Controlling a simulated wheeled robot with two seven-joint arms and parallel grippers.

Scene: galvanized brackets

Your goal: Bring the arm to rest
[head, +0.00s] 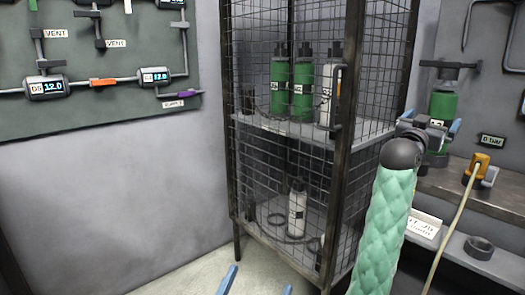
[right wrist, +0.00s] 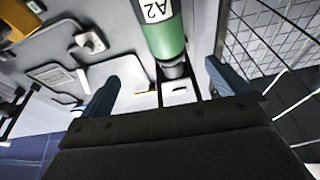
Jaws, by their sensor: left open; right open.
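My right arm, in a green quilted sleeve, reaches up the right side of the head view. Its gripper (head: 432,121) is open in front of a green cylinder (head: 443,104) at the bench. In the right wrist view the open gripper (right wrist: 162,75) has its blue fingers wide apart. The green cylinder (right wrist: 166,38), labelled A2, shows beyond them with clear space on both sides. My left gripper (head: 257,286) shows only as two separated blue fingertips at the bottom edge of the head view, empty.
A wire-mesh cage (head: 345,150) holds green and white cylinders on two shelves, close left of my right arm. A bench (head: 450,187) bears a yellow device (head: 481,165) with a hanging cable. A dark ring (head: 479,247) lies on the lower shelf. A gauge panel (head: 95,115) hangs left.

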